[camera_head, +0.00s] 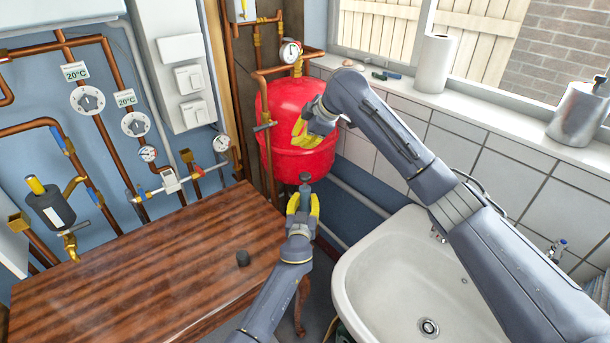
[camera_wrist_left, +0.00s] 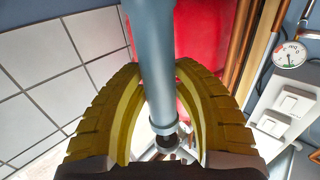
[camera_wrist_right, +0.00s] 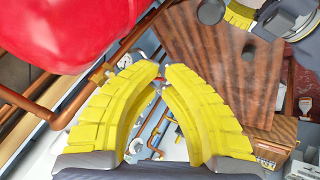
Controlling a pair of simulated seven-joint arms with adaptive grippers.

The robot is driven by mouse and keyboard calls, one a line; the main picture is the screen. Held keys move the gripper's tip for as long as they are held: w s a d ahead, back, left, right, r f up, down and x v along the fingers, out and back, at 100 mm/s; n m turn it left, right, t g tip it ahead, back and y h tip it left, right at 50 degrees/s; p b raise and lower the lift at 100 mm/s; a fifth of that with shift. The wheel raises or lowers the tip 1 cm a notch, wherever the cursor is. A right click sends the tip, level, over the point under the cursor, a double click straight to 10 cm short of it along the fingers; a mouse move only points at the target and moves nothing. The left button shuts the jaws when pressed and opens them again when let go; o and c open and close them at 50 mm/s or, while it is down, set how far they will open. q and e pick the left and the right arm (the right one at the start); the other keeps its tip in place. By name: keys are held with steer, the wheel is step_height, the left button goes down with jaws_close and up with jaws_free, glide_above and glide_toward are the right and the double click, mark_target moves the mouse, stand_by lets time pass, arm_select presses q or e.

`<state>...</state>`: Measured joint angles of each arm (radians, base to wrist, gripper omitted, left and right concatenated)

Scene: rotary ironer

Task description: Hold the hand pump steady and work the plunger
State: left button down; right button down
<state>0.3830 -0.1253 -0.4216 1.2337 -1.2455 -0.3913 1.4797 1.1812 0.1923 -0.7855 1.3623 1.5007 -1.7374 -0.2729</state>
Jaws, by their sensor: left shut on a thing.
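The hand pump (camera_head: 305,182) shows in the head view as a short grey cylinder with a dark round top, in front of the red tank. My left gripper (camera_head: 303,203) is shut around it. In the left wrist view the grey-blue pump barrel (camera_wrist_left: 155,60) stands between the yellow fingers, with a collar near its lower end. My right gripper (camera_head: 308,130) is in front of the red tank, above the pump and apart from it. Its fingers (camera_wrist_right: 161,80) have a narrow gap between the tips and hold nothing. I cannot make out the plunger clearly.
The red tank (camera_head: 285,105) with copper pipes stands close behind both grippers. A white sink (camera_head: 365,295) is at the lower right, under my right arm.

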mark_target(301, 173)
steer(key=shift+r, duration=0.1)
steer(key=shift+f, duration=4.35)
steer(key=c, duration=2.1)
jaws_free()
steer(key=shift+f, duration=0.25)
jaws_close()
steer(key=shift+f, duration=0.2)
